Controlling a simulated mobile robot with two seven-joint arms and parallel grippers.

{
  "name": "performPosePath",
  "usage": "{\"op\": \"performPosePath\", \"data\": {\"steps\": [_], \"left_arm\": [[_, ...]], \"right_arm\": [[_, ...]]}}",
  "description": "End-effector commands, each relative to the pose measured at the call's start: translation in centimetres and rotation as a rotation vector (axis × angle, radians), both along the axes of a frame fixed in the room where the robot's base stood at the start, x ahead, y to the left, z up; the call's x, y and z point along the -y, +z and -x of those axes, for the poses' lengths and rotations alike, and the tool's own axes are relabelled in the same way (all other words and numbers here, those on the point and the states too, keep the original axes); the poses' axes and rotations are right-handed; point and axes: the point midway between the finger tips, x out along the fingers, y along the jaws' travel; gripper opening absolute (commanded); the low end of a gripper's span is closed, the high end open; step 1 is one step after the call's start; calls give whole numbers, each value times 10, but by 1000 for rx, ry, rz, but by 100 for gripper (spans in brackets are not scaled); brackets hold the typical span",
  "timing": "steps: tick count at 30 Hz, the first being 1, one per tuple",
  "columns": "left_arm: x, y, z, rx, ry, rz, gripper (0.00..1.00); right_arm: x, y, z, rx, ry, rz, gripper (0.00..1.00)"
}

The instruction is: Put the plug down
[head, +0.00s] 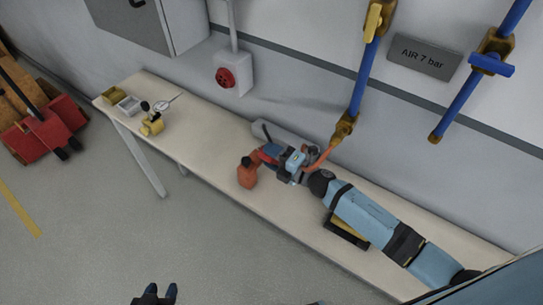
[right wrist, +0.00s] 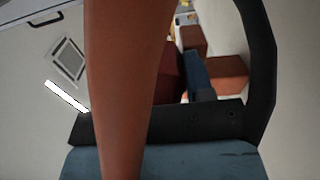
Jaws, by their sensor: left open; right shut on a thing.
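My right gripper (head: 284,161) is over the middle of the workbench (head: 203,150), at the end of my blue arm. It is shut on a dark red piece, apparently the plug (right wrist: 168,78), which is partly hidden by an orange-brown hose (right wrist: 122,80) close to the right wrist camera. In the head view the hose (head: 320,157) runs from the brass end of a blue pipe down to my right gripper. Whether the plug touches the bench is hard to tell. My left gripper (head: 160,294) is open and empty at the bottom edge, away from the bench.
A yellow box (head: 115,94), a white tray (head: 130,106) and a yellow fixture (head: 153,126) are at the bench's left end. Bench left of centre is clear.

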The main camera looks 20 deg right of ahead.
Motion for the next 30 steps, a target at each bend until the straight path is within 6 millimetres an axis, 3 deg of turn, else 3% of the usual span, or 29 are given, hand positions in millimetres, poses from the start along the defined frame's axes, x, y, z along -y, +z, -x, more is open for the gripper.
{"op": "performPosePath", "data": {"steps": [5,6,9,20,30], "left_arm": [[0,2,-1,3,0,1,43],[0,2,-1,3,0,1,43],[0,1,0,2,0,1,43],[0,-1,0,1,0,0,43],[0,-12,0,-2,0,-1,43]], "right_arm": [[0,-1,1,-1,1,1,10],[0,-1,1,-2,1,1,57],[0,-1,1,-2,1,1,74],[5,-2,7,-3,1,1,74],[46,-3,61,-4,1,2,74]]}}
